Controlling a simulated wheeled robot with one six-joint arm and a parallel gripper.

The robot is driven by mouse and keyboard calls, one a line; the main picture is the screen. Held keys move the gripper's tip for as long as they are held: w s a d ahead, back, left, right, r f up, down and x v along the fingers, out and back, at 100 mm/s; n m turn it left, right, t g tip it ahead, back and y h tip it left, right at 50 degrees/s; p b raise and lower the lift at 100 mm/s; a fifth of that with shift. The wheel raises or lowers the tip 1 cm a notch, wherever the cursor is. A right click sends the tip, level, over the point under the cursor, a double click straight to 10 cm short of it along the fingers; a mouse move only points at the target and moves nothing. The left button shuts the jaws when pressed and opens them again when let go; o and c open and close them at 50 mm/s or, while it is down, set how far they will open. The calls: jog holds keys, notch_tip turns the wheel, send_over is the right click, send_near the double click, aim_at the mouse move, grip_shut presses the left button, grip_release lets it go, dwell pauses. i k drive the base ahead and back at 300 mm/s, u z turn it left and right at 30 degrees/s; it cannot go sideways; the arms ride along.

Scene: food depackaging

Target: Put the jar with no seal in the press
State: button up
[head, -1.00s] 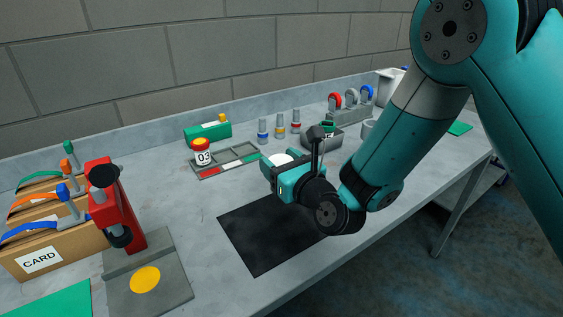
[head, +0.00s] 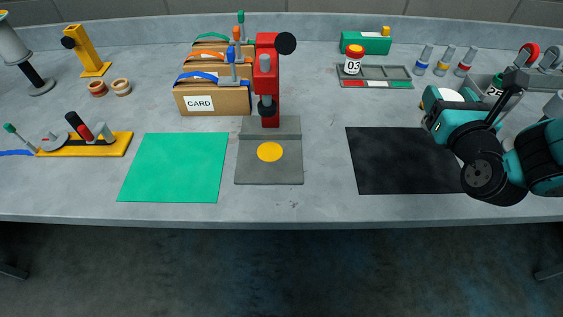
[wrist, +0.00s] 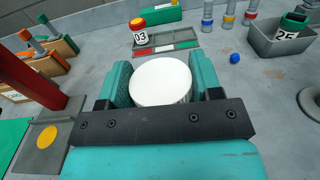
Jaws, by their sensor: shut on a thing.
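The jar's white top also shows in the head view (head: 452,95). The red press (head: 268,85) stands left of the mat, its grey base (head: 270,180) carrying a yellow disc (head: 270,152). Jar 03 (head: 352,62), with a red lid, stands on the tray's left part. Jar 25 (wrist: 287,32), with a green lid, sits in a grey bin (wrist: 262,38).
The black mat (head: 400,165) and green mat (head: 175,165) lie flat and empty on either side of the press base. Card boxes (head: 215,98) stand left of the press. The tray (head: 390,84) and several grey-bodied cylinders (head: 445,58) stand at the back.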

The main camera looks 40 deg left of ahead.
aim_at(269, 152)
jog(key=k, duration=0.45)
jog(key=z, duration=2.15)
jog(key=i, duration=2.55)
jog(key=u, duration=3.85)
jog(key=i, duration=1.65)
